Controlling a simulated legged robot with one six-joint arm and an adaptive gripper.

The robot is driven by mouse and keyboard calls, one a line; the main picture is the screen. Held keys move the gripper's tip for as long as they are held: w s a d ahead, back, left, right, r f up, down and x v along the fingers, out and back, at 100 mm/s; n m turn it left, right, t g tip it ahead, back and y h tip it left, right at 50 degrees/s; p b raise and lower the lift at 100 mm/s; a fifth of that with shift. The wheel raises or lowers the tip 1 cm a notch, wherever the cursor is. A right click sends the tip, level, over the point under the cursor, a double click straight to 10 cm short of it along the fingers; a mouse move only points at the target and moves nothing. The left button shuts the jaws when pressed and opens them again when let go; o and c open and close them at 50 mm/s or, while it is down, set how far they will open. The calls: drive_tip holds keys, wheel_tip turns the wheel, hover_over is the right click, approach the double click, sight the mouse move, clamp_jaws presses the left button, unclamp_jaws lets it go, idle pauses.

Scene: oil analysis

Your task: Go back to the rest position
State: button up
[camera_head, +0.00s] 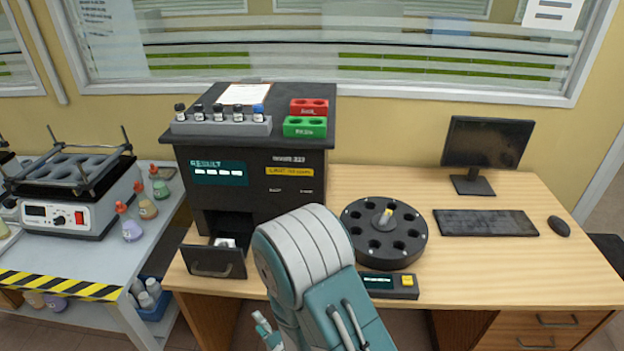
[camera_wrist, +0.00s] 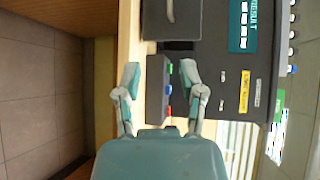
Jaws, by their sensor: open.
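My arm reaches forward from the bottom middle of the head view, in front of the black analyzer (camera_head: 255,215). My gripper (camera_wrist: 160,74) is open in the wrist view, its two fingers spread apart with nothing held between them. A small part of it shows at the lower left of my arm in the head view (camera_head: 265,331). Beyond the fingers, a dark box (camera_wrist: 153,95) with green, blue and red buttons shows in the gap. My arm hides that box in the head view.
The analyzer's drawer (camera_head: 213,263) stands open with something whitish inside. A round black carousel (camera_head: 357,234) and a small display unit (camera_head: 385,291) are right of my arm. Several vials (camera_head: 219,112) stand on top. A monitor (camera_head: 487,145) and keyboard (camera_head: 486,223) are further right.

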drive_tip(key=w+d+r+n+g+h, duration=0.1)
drive_tip(key=w+d+r+n+h, duration=0.2)
drive_tip(key=d+r, duration=0.45)
drive_tip(key=w+d+r+n+g+h, duration=0.1)
drive_tip(key=w+d+r+n+h, duration=0.25)
drive_tip(key=d+r, duration=0.4)
drive_tip(key=s+d+r+n+g+h, duration=0.2)
drive_tip(key=s+d+r, duration=0.3)
drive_tip(key=s, duration=0.5)
drive_tip(key=s+d+r+n+g+h, duration=0.1)
drive_tip(key=s+d+r+n+g, duration=0.1)
drive_tip(key=s+d+r, duration=0.4)
drive_tip(key=s+r, duration=0.1)
drive_tip(key=s, duration=0.3)
drive_tip(key=shift+s+d+r+g+h, duration=0.15)
drive_tip(key=shift+s+d+g+h, duration=0.1)
drive_tip(key=shift+g+h, duration=0.1)
